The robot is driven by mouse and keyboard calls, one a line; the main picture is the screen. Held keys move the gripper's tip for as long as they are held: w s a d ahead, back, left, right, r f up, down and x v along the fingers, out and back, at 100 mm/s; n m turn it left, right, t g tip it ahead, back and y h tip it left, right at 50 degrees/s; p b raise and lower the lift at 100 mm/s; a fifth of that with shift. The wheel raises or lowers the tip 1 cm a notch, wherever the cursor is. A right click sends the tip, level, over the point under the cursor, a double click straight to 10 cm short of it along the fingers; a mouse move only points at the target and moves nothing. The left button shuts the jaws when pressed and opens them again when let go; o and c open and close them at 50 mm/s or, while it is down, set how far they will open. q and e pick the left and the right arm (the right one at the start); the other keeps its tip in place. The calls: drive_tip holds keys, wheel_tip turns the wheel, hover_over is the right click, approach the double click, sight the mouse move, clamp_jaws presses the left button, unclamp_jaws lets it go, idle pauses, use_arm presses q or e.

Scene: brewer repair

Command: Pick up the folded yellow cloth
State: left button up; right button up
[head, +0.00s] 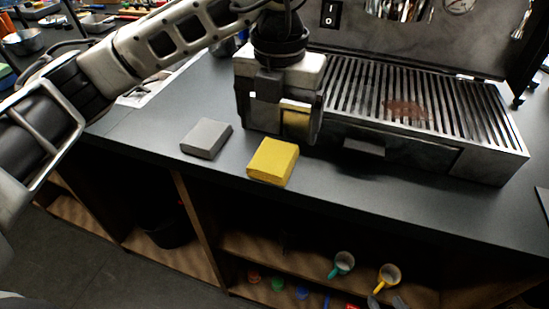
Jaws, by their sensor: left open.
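The folded yellow cloth (272,161) lies flat near the front edge of the dark counter (400,194). My left gripper (281,128) points down just behind the cloth in the head view, in front of the brewer's left end. It is open and does not hold the cloth, which lies apart from it in the picture. The gripper's fingertips are hard to make out against the metal, and a yellow patch shows on the shiny surface there. My right gripper is not in view.
A folded grey cloth (206,138) lies left of the yellow one. The metal brewer with a slatted tray (400,95) stands behind and to the right. The counter's front strip is clear.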

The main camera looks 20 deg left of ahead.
sight(275, 156)
use_arm(q)
drive_tip(key=shift+a+f+p, duration=0.2)
drive_tip(key=shift+f+p, duration=0.05)
drive_tip(key=shift+f, duration=1.4)
drive_tip(key=shift+a+f+p, duration=0.15)
drive_tip(key=shift+f+p, duration=0.1)
drive_tip(key=shift+f, duration=1.4)
drive_tip(key=c, duration=1.1)
drive_tip(key=shift+c, duration=0.2)
drive_tip(key=shift+w+r, duration=0.1)
drive_tip(key=shift+r, duration=0.4)
wheel_tip(275, 156, up, 2)
drive_tip(key=shift+r, duration=0.15)
drive_tip(key=s+d+r, duration=0.1)
drive_tip(key=s+r, duration=0.4)
drive_tip(key=s, duration=0.2)
drive_tip(key=s+r+b, duration=0.1)
drive_tip(key=s+r, duration=0.3)
drive_tip(key=s, duration=0.3)
drive_tip(key=shift+d+r, duration=0.4)
